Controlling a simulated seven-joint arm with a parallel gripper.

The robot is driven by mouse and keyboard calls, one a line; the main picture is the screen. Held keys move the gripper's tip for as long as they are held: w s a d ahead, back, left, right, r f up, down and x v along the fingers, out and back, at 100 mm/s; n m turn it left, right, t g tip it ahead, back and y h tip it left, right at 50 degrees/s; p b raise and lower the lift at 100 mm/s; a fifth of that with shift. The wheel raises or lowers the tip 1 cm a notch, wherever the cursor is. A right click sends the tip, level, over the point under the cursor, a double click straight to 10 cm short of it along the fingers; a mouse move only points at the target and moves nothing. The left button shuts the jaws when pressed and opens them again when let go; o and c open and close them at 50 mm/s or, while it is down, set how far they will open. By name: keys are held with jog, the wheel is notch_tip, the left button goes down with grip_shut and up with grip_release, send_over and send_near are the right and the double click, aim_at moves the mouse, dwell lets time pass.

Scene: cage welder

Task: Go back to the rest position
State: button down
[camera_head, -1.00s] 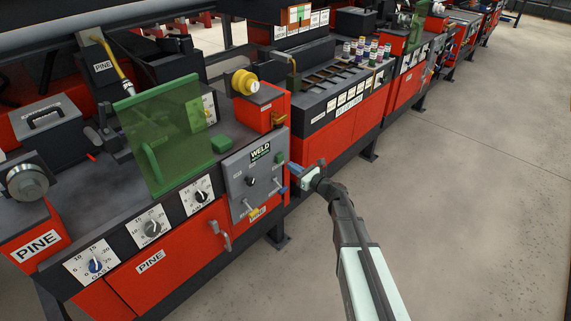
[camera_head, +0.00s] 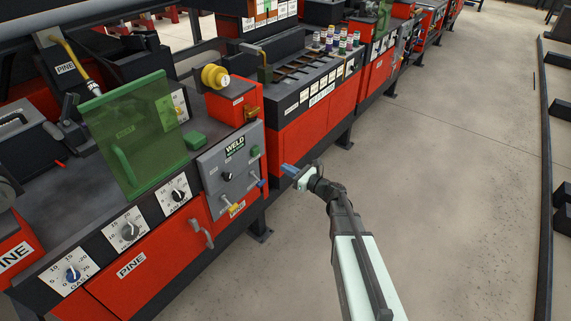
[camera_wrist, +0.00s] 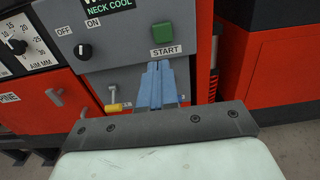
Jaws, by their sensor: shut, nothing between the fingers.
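My gripper (camera_head: 286,169) is shut and empty, its blue fingers together. It is held in the air to the right of the grey weld panel (camera_head: 228,165), apart from it as far as the head view shows. In the wrist view the closed fingertips (camera_wrist: 155,66) lie in front of the panel, just below the label START and the green button (camera_wrist: 162,33). The on/off knob (camera_wrist: 82,51) is to the left, and a yellow-handled lever (camera_wrist: 113,108) is at lower left. Part of the panel behind the fingers is hidden.
A green transparent shield (camera_head: 135,130) stands on the welder bench (camera_head: 95,205). A yellow spool (camera_head: 215,77) sits behind the panel. Several colored spools stand on the neighbouring red cabinet (camera_head: 310,125). The concrete floor (camera_head: 450,190) at right is open, with a dark rail (camera_head: 545,170) beyond.

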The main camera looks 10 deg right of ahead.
jog(key=s+d+f+n+g+h, duration=0.2)
jog(key=s+f+n+g+h, duration=0.5)
jog(key=s+f+n+g, duration=1.05)
jog(key=s+d+f+n+g+h, duration=0.1)
jog(key=s+f+n+h, duration=0.2)
jog(key=s+f, duration=0.5)
jog(key=s+d+f+n+g+h, duration=0.1)
jog(key=s+f+n, duration=0.5)
jog(key=s, duration=2.2)
jog(key=shift+s+d+f+h, duration=0.2)
jog(key=shift+s+f+h, duration=0.1)
jog(key=shift+f+h, duration=0.6)
jog(key=shift+n, duration=0.25)
dwell(0.4)
